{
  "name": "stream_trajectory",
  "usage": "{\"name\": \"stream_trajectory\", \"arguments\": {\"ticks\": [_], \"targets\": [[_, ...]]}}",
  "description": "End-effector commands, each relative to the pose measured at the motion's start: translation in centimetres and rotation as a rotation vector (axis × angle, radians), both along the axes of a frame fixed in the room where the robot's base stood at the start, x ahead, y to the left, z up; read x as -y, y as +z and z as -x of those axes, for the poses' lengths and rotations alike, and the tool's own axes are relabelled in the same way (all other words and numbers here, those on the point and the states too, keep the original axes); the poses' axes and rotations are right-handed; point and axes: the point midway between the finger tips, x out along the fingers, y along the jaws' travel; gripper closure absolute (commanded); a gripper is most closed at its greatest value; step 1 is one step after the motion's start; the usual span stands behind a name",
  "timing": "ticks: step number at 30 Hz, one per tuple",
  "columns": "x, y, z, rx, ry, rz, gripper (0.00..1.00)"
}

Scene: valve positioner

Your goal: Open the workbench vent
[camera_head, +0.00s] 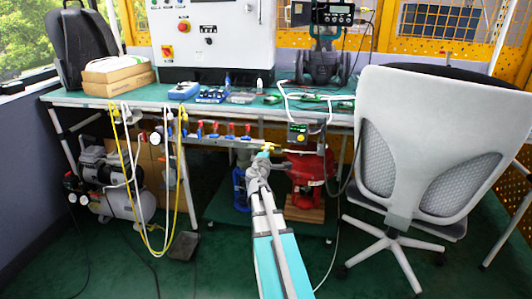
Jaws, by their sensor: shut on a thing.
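My gripper (264,153) reaches forward from the bottom of the view to the front edge of the workbench (120,101). It is shut on a small part at the right end of the pipe below the bench top. A small yellow piece (269,147) shows at the fingertips; I take it to be the workbench vent's handle. Most of the vent is hidden by the gripper, and its position is too small to tell.
A manifold with several red-handled valves (215,131) runs left of my gripper. A red valve body (306,175) stands close on the right below. An office chair (430,150) blocks the right side. Yellow and white hoses (147,215) hang at left near a compressor (120,195).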

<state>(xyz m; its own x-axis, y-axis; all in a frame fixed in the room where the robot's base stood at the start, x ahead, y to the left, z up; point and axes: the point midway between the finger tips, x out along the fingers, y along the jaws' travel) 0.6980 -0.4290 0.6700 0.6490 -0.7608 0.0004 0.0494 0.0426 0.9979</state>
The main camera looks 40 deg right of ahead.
Motion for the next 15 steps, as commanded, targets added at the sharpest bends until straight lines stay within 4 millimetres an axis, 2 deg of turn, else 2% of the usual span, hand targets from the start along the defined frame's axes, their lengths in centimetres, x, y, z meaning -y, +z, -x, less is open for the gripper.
{"name": "stream_trajectory", "arguments": {"ticks": [15], "targets": [[0.34, 0.02, -0.04, 0.062, -0.007, -0.052, 1.0]]}}
